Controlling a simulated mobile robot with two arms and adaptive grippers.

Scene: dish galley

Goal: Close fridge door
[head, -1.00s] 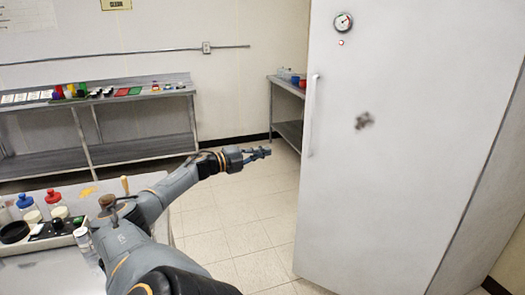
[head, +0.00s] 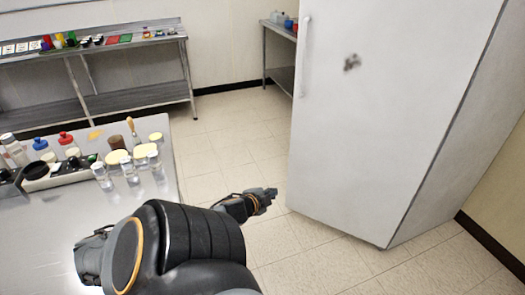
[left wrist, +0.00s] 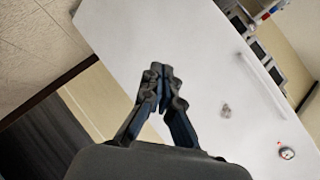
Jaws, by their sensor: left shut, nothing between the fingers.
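The white fridge (head: 375,120) stands at the right in the head view. Its door lies flush with the body, with no gap that I can see, and has a vertical handle (head: 305,55) on its left edge and a dark smudge. In the left wrist view the fridge front (left wrist: 190,60) shows tilted, with a round gauge (left wrist: 287,153). My left gripper (head: 272,196) is shut and empty, low and left of the fridge, apart from it in the head view. Its closed fingers show in the left wrist view (left wrist: 160,70). My right gripper is not in view.
A steel counter (head: 60,255) with bottles and jars (head: 130,175) is at the left. A metal shelf table (head: 130,95) with small items stands against the back wall. A second table (head: 280,75) is beside the fridge. Tiled floor (head: 215,145) between them is clear.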

